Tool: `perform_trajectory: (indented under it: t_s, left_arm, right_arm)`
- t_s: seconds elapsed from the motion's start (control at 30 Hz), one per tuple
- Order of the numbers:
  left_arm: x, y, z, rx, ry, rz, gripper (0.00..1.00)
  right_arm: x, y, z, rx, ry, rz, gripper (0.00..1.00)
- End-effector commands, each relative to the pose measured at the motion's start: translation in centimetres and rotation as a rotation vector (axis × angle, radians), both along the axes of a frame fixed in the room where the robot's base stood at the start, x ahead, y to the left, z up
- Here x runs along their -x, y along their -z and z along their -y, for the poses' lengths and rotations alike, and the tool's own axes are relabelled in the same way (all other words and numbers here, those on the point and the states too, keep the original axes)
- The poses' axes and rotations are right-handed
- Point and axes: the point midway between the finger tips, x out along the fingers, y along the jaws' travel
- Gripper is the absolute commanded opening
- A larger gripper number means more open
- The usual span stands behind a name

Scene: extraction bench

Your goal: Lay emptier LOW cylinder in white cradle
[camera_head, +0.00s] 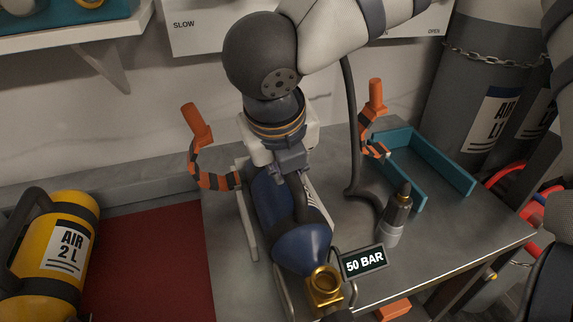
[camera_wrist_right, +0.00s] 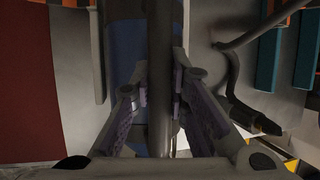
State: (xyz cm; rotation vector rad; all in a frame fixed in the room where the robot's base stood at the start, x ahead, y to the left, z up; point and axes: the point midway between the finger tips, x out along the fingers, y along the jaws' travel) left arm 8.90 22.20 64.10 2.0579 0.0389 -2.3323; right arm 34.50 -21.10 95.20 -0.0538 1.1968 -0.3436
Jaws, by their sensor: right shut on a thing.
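A blue cylinder (camera_head: 275,205) with a gold valve (camera_head: 324,285) lies lengthwise on the grey bench. A black tag (camera_head: 364,262) reading "50 BAR" is beside its valve. The white cradle (camera_head: 246,215) shows as pale rails along the cylinder; whether the cylinder rests fully on it I cannot tell. My right gripper (camera_head: 294,165) is over the cylinder's upper part. In the right wrist view its fingers (camera_wrist_right: 160,90) are shut on a grey bar-like handle (camera_wrist_right: 160,120) above the blue body (camera_wrist_right: 125,50). My left gripper is not in view.
A yellow cylinder (camera_head: 62,245) marked "AIR 2 L" is at left by a red mat (camera_head: 150,260). Orange straps (camera_head: 215,182) stand beside the cradle. A teal holder (camera_head: 432,160) and a small grey bottle (camera_head: 395,220) are at right. Large chained cylinders (camera_head: 480,80) stand behind.

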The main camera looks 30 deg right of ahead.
Motion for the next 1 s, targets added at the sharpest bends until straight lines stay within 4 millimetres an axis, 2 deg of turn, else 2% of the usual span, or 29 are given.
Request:
perform_trajectory:
  t_s: [0.43, 0.47, 0.53, 0.57, 0.87, 1.0]
  left_arm:
    - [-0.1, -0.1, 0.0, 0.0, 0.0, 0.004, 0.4]
    - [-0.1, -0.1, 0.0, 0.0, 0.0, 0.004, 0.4]
    - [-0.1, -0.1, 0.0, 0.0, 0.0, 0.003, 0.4]
    - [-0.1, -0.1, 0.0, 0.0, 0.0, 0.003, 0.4]
    - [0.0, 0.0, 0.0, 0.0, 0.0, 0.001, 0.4]
    - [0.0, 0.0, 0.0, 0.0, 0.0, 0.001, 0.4]
  right_arm:
    - [-0.1, 0.1, 0.0, 0.0, -0.001, 0.011, 0.0]
    - [-0.1, 0.1, 0.0, 0.0, -0.001, 0.011, 0.19]
    - [-0.1, 0.1, 0.0, 0.001, -0.001, 0.009, 0.35]
    - [-0.1, 0.2, 0.0, 0.001, -0.001, 0.009, 0.38]
    - [0.1, 0.4, 0.0, 0.0, 0.0, -0.003, 0.38]
    - [0.7, -1.8, -0.7, -0.001, -0.001, 0.005, 0.38]
